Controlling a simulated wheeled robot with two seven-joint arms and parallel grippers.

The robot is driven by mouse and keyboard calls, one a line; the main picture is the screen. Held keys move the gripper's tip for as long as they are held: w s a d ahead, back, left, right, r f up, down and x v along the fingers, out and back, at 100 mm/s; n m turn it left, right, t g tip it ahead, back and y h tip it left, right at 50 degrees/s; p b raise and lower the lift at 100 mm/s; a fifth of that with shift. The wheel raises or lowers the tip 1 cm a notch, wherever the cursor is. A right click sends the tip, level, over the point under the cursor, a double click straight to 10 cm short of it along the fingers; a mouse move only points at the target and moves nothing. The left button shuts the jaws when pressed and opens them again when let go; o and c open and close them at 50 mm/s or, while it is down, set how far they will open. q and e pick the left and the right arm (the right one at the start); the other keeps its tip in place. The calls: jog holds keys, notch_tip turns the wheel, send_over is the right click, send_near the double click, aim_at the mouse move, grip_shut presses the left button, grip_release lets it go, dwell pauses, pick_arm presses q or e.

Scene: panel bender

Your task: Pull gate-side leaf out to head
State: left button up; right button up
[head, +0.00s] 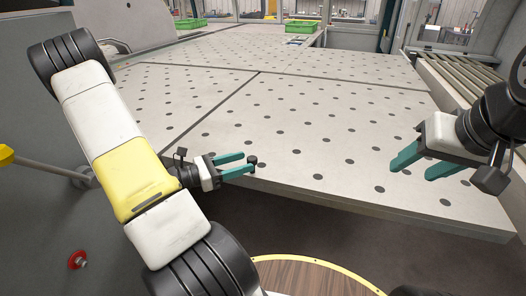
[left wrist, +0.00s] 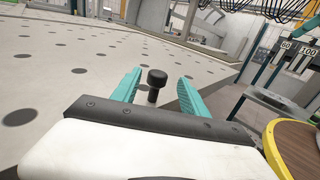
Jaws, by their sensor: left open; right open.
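The perforated grey table leaf (head: 330,130) lies flat in front of me, its near edge facing me. A small black knob (head: 252,160) stands at its near edge. My left gripper (head: 246,165) is open at that edge with its teal fingertips close to the knob. In the left wrist view the knob (left wrist: 157,77) stands upright between the two open fingers, with space on both sides. My right gripper (head: 411,173) is open and empty above the right part of the leaf. Which leaf is the gate-side one cannot be told for sure.
A second perforated panel (head: 150,92) adjoins at the left, past a dark seam. A roller conveyor (head: 455,78) runs along the right. Green crates (head: 302,26) stand at the back. A round wooden top with a yellow rim (head: 310,277) is below in front. Dark floor shows between.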

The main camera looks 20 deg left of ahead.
pick_arm(q)
jog(key=v, duration=0.4)
dwell(0.3)
jog(key=s+d+r+m+g+y, duration=0.2)
jog(key=s+d+r+m+g, duration=0.2)
jog(key=d+m+g, duration=0.3)
jog(key=s+d+r+m+g+y, duration=0.2)
jog(key=s+d+r+m+g, duration=0.25)
jog(key=d+m, duration=0.4)
jog(key=s+r+m+t+y, duration=0.3)
jog(key=r+m+t+y, duration=0.2)
jog(key=r+m+y, duration=0.2)
notch_tip(320, 180, up, 3)
jog(key=m, duration=0.4)
jog(key=shift+a+m, duration=0.35)
jog(key=shift+a, duration=0.05)
